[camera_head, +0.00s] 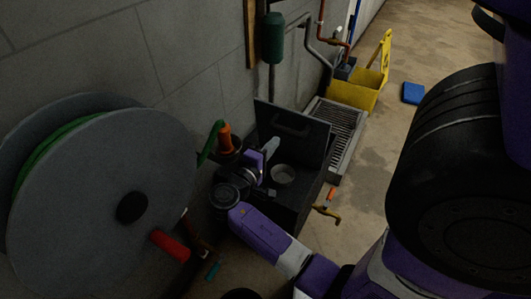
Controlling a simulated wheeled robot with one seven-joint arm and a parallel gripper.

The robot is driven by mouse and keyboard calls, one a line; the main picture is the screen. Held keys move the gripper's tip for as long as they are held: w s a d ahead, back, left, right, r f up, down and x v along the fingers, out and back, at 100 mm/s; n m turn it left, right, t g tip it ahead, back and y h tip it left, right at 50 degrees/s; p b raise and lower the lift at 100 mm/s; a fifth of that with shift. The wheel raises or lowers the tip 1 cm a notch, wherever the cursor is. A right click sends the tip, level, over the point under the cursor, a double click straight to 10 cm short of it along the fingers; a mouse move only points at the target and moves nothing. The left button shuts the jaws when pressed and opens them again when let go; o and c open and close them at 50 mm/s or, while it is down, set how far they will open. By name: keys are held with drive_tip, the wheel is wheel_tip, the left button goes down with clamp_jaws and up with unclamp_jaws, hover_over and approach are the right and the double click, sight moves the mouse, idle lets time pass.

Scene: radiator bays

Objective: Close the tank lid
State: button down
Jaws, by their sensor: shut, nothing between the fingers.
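The tank (303,205) is a dark box on the floor by the wall. Its lid (300,128) stands raised at the far side, a dark panel with a handle on its face, so the tank is open. A pale round cup-like thing (283,175) shows inside the opening. My purple arm reaches in from the lower right and bends at the tank's left side. My gripper (271,148) is small and dim here; it appears shut and empty, in front of the lid's left part. I cannot tell whether it touches the lid.
A large hose reel (100,200) with a red handle fills the left.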

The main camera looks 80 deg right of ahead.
sight(284, 132)
drive_tip(key=shift+x, duration=2)
drive_tip(key=shift+s+d+r, duration=0.1)
